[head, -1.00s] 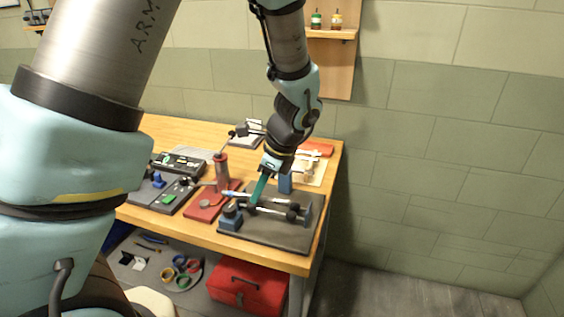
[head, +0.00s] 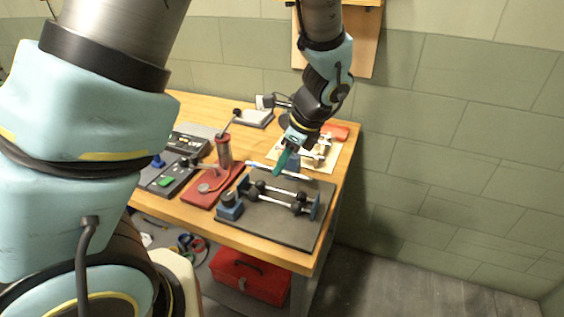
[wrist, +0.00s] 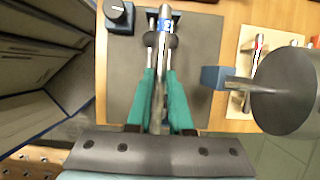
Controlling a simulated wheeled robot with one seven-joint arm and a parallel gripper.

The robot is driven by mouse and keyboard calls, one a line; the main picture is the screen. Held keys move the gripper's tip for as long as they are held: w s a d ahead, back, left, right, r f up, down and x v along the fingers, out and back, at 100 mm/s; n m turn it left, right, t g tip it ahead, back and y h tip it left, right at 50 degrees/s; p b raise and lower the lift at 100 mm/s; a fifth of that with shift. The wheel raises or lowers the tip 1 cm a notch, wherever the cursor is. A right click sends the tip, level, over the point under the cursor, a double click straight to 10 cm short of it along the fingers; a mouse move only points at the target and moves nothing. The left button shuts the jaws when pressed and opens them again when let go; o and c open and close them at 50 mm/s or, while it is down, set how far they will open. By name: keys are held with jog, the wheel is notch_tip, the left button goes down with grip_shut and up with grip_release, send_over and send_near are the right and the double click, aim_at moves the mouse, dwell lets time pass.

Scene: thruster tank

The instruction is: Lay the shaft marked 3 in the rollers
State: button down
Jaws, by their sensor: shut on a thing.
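My gripper (head: 279,172) is shut on a slim silver shaft (head: 303,177), gripped near its middle and running left to right in the head view. In the wrist view the shaft (wrist: 164,55) runs away between the teal fingers (wrist: 160,78); a blue mark shows near its far end, its number too small to read surely. The rollers (head: 300,197) are dark rounds on two bars, on a dark plate (head: 270,225). The shaft is above and behind them, apart from them in the head view. In the wrist view roller ends (wrist: 173,41) show beside the shaft.
A blue block with a knob (head: 230,207) stands at the plate's left. A red press stand (head: 223,155) is further left. A blue post (wrist: 214,77) and a large grey disc (wrist: 292,92) are right of the fingers in the wrist view. A pale rack (head: 326,152) lies behind.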

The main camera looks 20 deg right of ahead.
jog(key=shift+f+b, duration=2.25)
jog(key=shift+f, duration=0.9)
jog(key=c, duration=0.7)
grip_release()
jog(key=shift+c, duration=0.2)
jog(key=shift+r, duration=0.1)
jog(key=b+v, duration=0.1)
jog(key=v, duration=0.9)
jog(key=shift+s+r+b, duration=0.1)
jog(key=shift+r+b, duration=0.2)
jog(key=shift+b, duration=0.05)
jog(key=w+a+f+n+h, duration=0.1)
jog(key=w+a+f+n, duration=0.1)
jog(key=a+n, duration=1)
jog(key=w+a+f+n+g+h, duration=0.1)
jog(key=w+a+n+h, duration=0.1)
jog(key=a+n, duration=1.1)
jog(key=a, duration=0.4)
jog(key=shift+w+f+n+g+h, duration=0.3)
jog(key=shift+w+f, duration=0.1)
